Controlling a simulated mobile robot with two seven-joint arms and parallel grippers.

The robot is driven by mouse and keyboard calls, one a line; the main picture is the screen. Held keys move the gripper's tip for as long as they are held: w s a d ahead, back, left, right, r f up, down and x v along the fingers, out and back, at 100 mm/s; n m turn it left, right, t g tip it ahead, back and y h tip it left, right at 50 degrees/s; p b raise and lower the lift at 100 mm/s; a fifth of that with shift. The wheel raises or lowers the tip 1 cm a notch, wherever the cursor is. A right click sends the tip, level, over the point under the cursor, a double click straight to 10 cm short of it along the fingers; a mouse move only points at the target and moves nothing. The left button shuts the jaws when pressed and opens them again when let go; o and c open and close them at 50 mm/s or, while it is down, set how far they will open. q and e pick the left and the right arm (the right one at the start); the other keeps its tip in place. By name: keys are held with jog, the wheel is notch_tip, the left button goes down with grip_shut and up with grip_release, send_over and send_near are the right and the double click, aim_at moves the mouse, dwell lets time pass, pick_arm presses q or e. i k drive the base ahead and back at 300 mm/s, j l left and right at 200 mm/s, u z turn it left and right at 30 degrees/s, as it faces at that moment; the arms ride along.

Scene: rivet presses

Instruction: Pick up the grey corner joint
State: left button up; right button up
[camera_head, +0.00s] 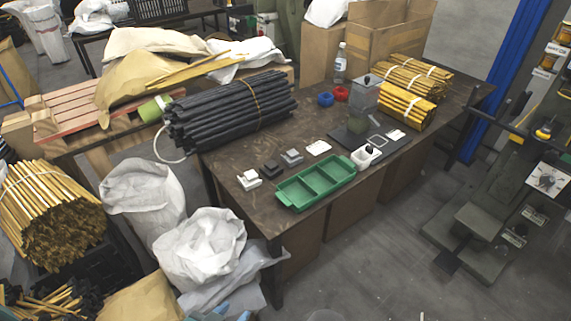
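The grey corner joint (292,157) is a small block on the brown table, behind the green tray. It stands in a row between a black joint (271,168) and a flat white piece (318,148). A white joint (248,179) is at the near left end of the row. My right gripper is not visible.
The green compartment tray (317,183) lies at the table's (228,161) front edge. Black tubes (230,110) lie behind the joints. A grey press (364,104) and yellow bundles (407,107) stand to the right. White sacks (200,245) crowd the floor at front left.

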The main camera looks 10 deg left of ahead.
aim_at(291, 158)
jog(key=i+l+u, duration=0.15)
jog(key=i+l, duration=0.4)
jog(key=i, duration=0.25)
jog(key=i+l+u, duration=0.1)
jog(key=i+l, duration=0.55)
jog(key=i, duration=0.1)
